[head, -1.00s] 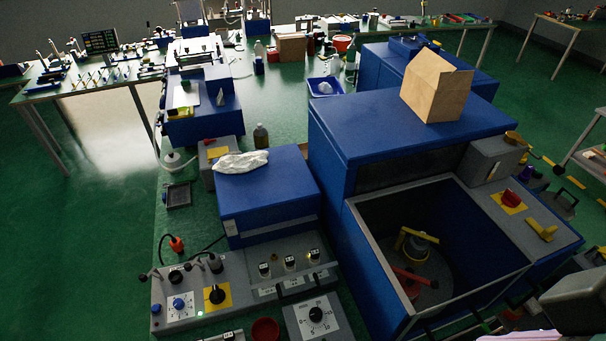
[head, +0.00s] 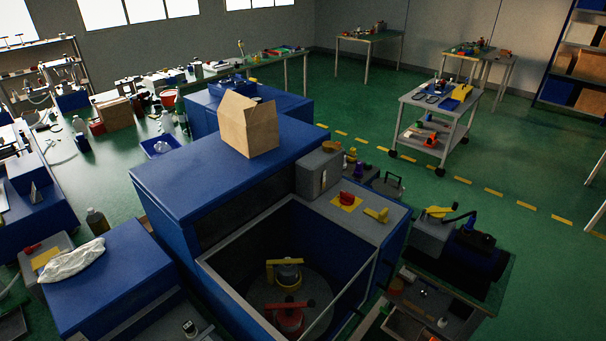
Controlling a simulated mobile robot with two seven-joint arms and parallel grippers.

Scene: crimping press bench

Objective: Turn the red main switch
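A red rotary switch (head: 346,198) sits on a yellow plate on the grey top panel of the large blue machine (head: 230,165). A yellow handle (head: 377,214) is just right of it on the same panel. A second, smaller red switch (head: 32,247) shows with a yellow plate on a grey box at the far left. I cannot tell from any label which one is the main switch. Neither of my grippers shows in the head view.
The machine's open well (head: 262,255) holds a yellow-handled part (head: 284,272) and a red-handled part (head: 289,314). An open cardboard box (head: 248,125) stands on the machine. A white cloth (head: 75,262) lies on a blue box at left. Green floor is free beyond the machine.

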